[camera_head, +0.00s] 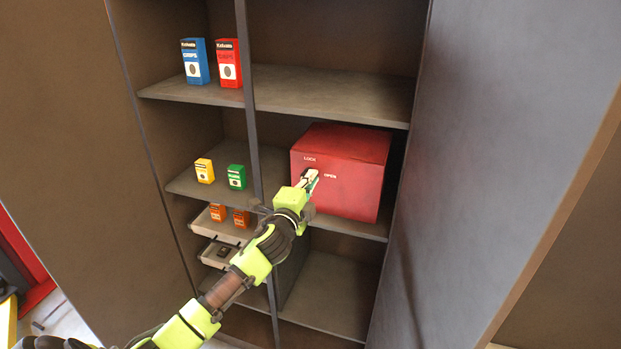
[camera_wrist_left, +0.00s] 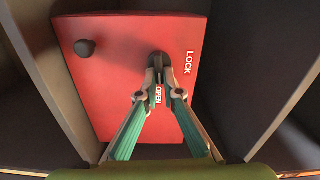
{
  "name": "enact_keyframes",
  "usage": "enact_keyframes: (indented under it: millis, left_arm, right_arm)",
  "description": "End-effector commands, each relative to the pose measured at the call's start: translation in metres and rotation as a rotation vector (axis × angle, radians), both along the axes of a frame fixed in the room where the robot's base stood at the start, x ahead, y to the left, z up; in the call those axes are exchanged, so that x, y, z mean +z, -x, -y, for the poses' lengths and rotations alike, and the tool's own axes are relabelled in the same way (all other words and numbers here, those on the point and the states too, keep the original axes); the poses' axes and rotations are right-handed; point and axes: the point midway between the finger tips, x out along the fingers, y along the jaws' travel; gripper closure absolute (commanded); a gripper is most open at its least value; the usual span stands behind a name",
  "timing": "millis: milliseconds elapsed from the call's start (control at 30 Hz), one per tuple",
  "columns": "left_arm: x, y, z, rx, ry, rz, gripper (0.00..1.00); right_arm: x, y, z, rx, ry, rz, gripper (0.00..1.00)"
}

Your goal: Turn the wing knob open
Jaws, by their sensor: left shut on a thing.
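A red box (camera_head: 352,186) with the words LOCK and OPEN on its front stands on the middle shelf of an open cabinet. In the left wrist view, the red box front (camera_wrist_left: 105,95) fills the middle. The dark wing knob (camera_wrist_left: 158,60) sits near the LOCK and OPEN labels. My left gripper (camera_head: 309,176) reaches to the box front, and in the left wrist view its fingertips (camera_wrist_left: 158,78) are closed around the wing knob. The gripper hides part of the knob, so its exact angle is hard to tell. My right gripper is not in view.
A round black knob (camera_wrist_left: 85,48) is on the same red front. Blue (camera_head: 195,61) and red (camera_head: 228,63) cartons stand on the upper shelf; yellow (camera_head: 204,170) and green (camera_head: 236,177) ones stand lower. A cabinet door (camera_head: 490,150) stands to the right, and a post (camera_head: 247,110) divides the shelves.

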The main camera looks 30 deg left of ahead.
Motion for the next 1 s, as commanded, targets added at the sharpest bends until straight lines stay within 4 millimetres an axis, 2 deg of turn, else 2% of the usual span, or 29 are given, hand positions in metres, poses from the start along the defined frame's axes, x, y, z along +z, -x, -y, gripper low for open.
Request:
enact_keyframes:
  millis: [300, 767, 867, 1000]
  left_arm:
    - [-0.0012, -0.0001, -0.0002, 0.001, -0.094, -0.023, 1.0]
    - [-0.0014, 0.0, -0.0003, 0.001, -0.107, -0.026, 1.0]
    - [-0.0014, 0.0, -0.0003, 0.001, -0.107, -0.026, 0.76]
    - [-0.0015, 0.0, -0.0003, 0.001, -0.106, -0.026, 0.76]
  right_arm:
    - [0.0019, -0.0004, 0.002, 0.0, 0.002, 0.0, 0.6]
    - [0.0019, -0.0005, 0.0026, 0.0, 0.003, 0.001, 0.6]
    - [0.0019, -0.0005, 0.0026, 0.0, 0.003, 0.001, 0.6]
    - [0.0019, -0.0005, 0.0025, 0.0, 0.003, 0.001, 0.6]
